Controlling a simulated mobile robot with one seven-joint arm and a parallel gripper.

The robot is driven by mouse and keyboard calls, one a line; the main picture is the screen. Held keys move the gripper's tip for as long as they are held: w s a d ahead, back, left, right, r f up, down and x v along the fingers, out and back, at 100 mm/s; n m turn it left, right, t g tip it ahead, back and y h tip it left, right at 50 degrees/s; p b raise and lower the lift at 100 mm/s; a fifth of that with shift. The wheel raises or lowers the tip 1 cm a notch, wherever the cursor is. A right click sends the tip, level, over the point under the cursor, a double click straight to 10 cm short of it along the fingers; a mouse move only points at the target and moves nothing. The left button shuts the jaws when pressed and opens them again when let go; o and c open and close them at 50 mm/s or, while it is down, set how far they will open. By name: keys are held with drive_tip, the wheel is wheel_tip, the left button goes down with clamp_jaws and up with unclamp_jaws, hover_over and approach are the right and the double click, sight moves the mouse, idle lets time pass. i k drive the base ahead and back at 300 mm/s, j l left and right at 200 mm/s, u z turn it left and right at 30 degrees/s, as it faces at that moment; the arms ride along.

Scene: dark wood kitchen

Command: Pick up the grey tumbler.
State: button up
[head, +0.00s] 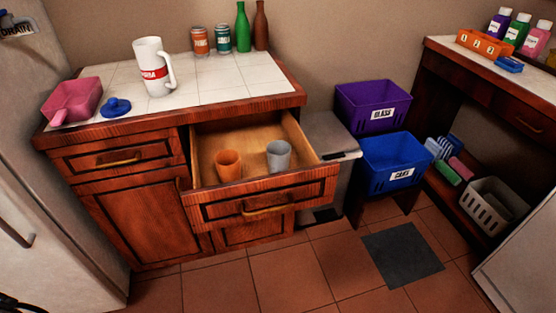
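The grey tumbler (279,157) stands upright inside an open drawer (202,158), toward its right side and near the front panel. An orange tumbler (228,166) stands to its left in the same drawer, with a gap between them. The lower part of each tumbler is partly hidden by the drawer front. My gripper is not in view.
A purple bin (372,105) and a blue bin (396,160) stand to the right. The floor in front is clear.

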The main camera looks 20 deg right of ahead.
sight(278, 152)
drive_tip(key=i+l, duration=0.1)
drive_tip(key=l, duration=0.9)
drive_tip(key=i+l, duration=0.1)
drive_tip(key=l, duration=0.95)
drive_tip(key=i, duration=0.4)
drive_tip(key=j+u, duration=0.05)
